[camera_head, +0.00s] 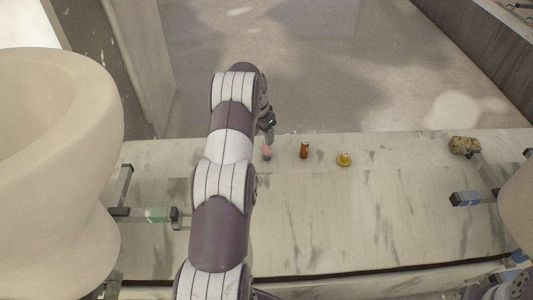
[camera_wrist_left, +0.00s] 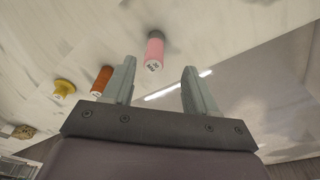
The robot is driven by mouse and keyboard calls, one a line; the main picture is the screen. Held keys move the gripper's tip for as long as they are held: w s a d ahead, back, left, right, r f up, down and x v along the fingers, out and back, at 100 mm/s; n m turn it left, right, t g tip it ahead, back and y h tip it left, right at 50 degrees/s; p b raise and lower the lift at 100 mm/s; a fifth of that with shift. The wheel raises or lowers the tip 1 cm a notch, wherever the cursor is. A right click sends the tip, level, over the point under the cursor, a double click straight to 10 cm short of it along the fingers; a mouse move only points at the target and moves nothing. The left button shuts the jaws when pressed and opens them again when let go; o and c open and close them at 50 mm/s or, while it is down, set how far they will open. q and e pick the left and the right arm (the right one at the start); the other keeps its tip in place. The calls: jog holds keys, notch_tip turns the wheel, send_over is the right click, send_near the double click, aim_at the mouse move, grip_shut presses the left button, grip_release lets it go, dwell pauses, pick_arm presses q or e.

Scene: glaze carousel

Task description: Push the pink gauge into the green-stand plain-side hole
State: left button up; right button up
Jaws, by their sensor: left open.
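The pink gauge (camera_head: 267,152) stands on the pale worktop near its far edge. In the left wrist view the pink gauge (camera_wrist_left: 155,50) has a grey end and a small printed label. My left gripper (camera_head: 267,126) is just above it. In its wrist view the two fingers (camera_wrist_left: 159,66) are open, with the gauge in line with the gap and nothing clamped. The green-marked stand (camera_head: 155,214) is at the left, partly behind the big beige pot. Its holes cannot be made out. My right gripper is not seen.
An orange-brown gauge (camera_head: 304,150) and a yellow knobbed piece (camera_head: 344,160) stand to the right. A speckled sponge-like block (camera_head: 464,145) and a blue-marked stand (camera_head: 467,198) are farther right. A large beige pot (camera_head: 60,150) fills the left. The middle worktop is clear.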

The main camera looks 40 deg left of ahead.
aim_at(267, 148)
pick_arm(q)
jog(key=f, duration=0.2)
jog(key=shift+w+f+b, duration=0.25)
jog(key=shift+f+b, duration=0.05)
jog(key=shift+f, duration=0.1)
jog(key=f, duration=0.1)
jog(key=f+b, duration=0.1)
jog(key=f, duration=0.1)
jog(key=f+b, duration=0.1)
jog(key=shift+w+d+f, duration=0.2)
jog(key=shift+w+d, duration=0.15)
jog(key=shift+d, duration=0.05)
jog(key=shift+w+f+b, duration=0.1)
jog(key=shift+f+b, duration=0.2)
jog(key=shift+f, duration=0.05)
jog(key=shift+r, duration=0.1)
grip_shut()
